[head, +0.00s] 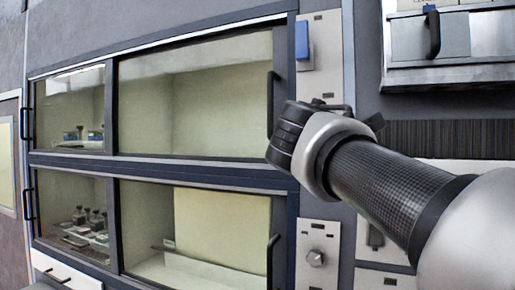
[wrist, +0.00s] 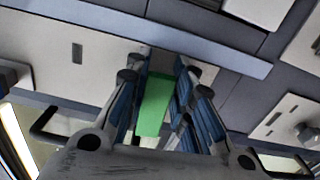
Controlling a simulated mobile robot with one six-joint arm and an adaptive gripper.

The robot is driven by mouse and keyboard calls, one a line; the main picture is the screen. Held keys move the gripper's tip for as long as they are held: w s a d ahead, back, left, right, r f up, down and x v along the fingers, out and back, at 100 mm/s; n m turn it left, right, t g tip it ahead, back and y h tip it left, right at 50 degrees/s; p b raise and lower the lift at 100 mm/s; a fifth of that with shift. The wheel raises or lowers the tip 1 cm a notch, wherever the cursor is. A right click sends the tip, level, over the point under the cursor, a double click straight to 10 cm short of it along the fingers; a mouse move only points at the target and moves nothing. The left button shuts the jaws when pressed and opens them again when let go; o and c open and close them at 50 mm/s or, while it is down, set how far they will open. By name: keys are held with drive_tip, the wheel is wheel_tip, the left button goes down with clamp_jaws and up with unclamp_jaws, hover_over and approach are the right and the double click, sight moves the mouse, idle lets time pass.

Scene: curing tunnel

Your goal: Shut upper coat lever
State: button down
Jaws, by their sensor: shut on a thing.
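My gripper (head: 290,132) is in front of the wall panel between the upper and lower windows' right-hand edges in the head view. In the wrist view its fingers (wrist: 158,76) are closed on the sides of a green lever (wrist: 153,106). The gripper hides this lever in the head view. A blue lever (head: 302,40) is higher on the upper panel (head: 320,60), apart from the gripper. The labels are too small to read, so I cannot tell by name which one is the upper coat lever.
Upper and lower sliding windows with dark bar handles (head: 271,104) stand left of the panel. A lower panel (head: 318,232) carries a grey knob (head: 316,257), which also shows in the wrist view (wrist: 307,133). A box with a dark handle (head: 433,33) is at upper right.

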drive_tip(key=shift+f+m+b, duration=0.25)
drive_tip(key=shift+m+b, duration=0.15)
drive_tip(key=shift+m, duration=0.1)
drive_tip(key=c, duration=1.4)
unclamp_jaws()
drive_tip(key=shift+o, duration=0.2)
drive_tip(key=v, duration=1.2)
